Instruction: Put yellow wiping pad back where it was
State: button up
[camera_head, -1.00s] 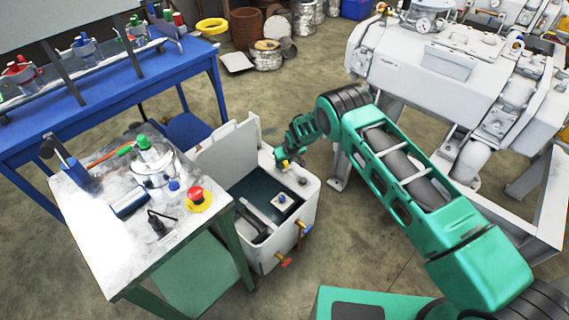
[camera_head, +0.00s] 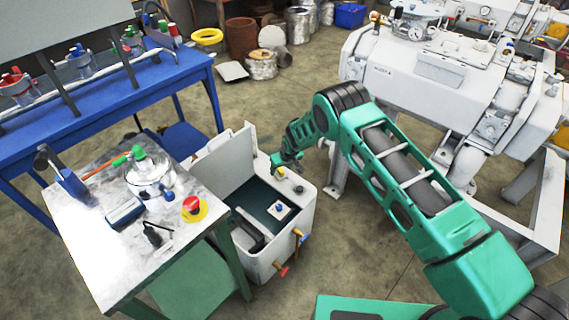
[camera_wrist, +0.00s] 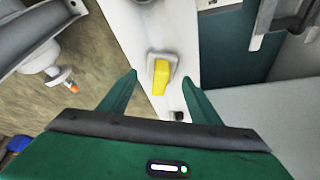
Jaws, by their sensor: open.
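The yellow wiping pad (camera_wrist: 161,78) sits on a small pale mount on the white rim of the open box, in the wrist view. In the head view it is a small yellow spot (camera_head: 281,172) on the far rim. My gripper (camera_wrist: 160,76) is open, its two green fingertips apart on either side of the pad in the wrist picture, and nothing is held. In the head view my gripper (camera_head: 284,163) is just above the pad. I cannot tell whether a finger touches it.
The white box (camera_head: 307,214) has a raised lid (camera_head: 222,165), a dark inside and side taps. A cluttered worktable (camera_head: 95,250) stands left of it. A large white vacuum machine (camera_head: 435,85) stands right. Floor is clear behind the box.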

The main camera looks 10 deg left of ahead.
jog(key=v, duration=0.9)
jog(key=shift+r, duration=0.25)
jog(key=shift+d, duration=0.15)
jog(key=s+d+r+m+h, duration=0.2)
jog(key=d+r+m+h, duration=0.15)
jog(key=d+r, duration=2.1)
jog(key=s+d+r+m+g, duration=0.1)
jog(key=s+d+r+m, duration=0.1)
jog(key=s+d+r, duration=0.45)
jog(key=s+d+r+m+g, duration=0.15)
jog(key=s+d+r, duration=0.25)
jog(key=s+d, duration=0.55)
jog(key=s+d+r+m, duration=0.2)
jog(key=s+d+r, duration=0.2)
jog(key=s+d, duration=0.45)
jog(key=s+d+r+m+g+y, duration=0.1)
jog(key=s+m, duration=0.3)
jog(key=s, duration=1.9)
jog(key=shift+s+d, duration=0.35)
